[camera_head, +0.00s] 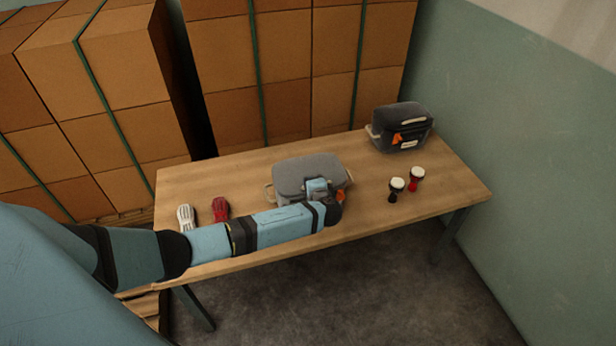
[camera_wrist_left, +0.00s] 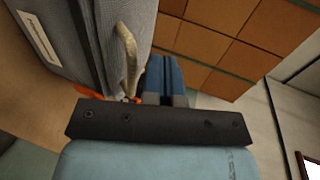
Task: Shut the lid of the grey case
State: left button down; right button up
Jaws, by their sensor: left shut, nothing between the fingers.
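The grey case (camera_head: 300,172) stands near the middle of the table. Its grey lid lies over the top in the head view; I cannot tell whether it is fully down. An orange latch shows at its front right, partly behind my arm. My left gripper (camera_head: 318,186) is shut and empty, at the front right part of the lid; contact is unclear. In the left wrist view, the grey case (camera_wrist_left: 75,35) fills the upper left, with a cream handle (camera_wrist_left: 128,58) beside my left gripper's blue fingers (camera_wrist_left: 166,78). My right gripper is not in view.
The wooden table (camera_head: 240,162) also holds a dark case (camera_head: 402,124) at the back right. Two small goblet drums, one black (camera_head: 396,187) and one red (camera_head: 416,178), stand right of the grey case. A white item (camera_head: 185,217) and a red item (camera_head: 220,208) lie left. Stacked boxes stand behind.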

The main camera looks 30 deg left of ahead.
pick_arm(q)
jog(key=shift+s+d+f+b, duration=0.15)
jog(key=shift+f+b, duration=0.1)
jog(key=shift+f, duration=0.25)
jog(key=shift+s+d+f+b, duration=0.1)
jog(key=shift+f+b, duration=0.1)
jog(key=shift+f, duration=0.3)
